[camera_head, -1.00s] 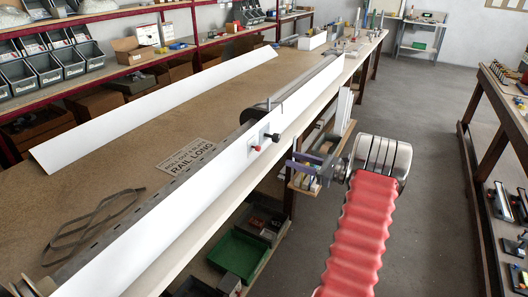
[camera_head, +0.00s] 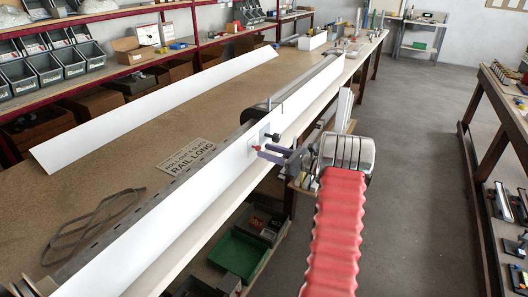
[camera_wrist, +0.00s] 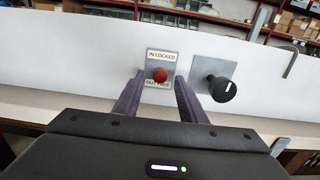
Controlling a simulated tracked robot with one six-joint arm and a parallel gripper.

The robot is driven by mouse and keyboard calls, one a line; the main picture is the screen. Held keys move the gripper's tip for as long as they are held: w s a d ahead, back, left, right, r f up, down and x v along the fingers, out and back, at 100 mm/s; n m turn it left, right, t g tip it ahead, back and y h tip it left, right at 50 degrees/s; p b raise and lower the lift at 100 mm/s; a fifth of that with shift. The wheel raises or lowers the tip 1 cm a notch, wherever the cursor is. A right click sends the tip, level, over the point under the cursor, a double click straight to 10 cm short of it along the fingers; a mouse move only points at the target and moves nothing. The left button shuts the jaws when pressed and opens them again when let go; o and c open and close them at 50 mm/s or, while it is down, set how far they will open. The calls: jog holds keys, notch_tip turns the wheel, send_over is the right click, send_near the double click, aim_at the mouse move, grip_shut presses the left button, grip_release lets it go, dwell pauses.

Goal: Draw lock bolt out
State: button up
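The lock bolt (camera_wrist: 160,75) shows a red round knob in front of a small plate marked "IN LOCKED" and "OUT FREE" on the white rail's face. In the head view the red knob (camera_head: 257,148) is small, at the tips of my gripper (camera_head: 272,154). In the wrist view my gripper (camera_wrist: 158,95) is open, its two purple fingers on either side of the red knob, with gaps left and right. I cannot tell how far the fingertips reach past the knob. A black knob (camera_wrist: 222,89) on a square metal plate is just right of the right finger.
The long white rail (camera_head: 200,195) runs along the bench edge. A bent metal rod (camera_wrist: 291,60) stands at the right in the wrist view. A label card (camera_head: 186,158) and a grey strap (camera_head: 90,225) lie on the bench. The floor aisle (camera_head: 425,120) at the right is clear.

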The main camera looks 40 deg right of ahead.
jog(key=shift+x, duration=0.95)
jog(key=shift+c, duration=0.7)
grip_shut()
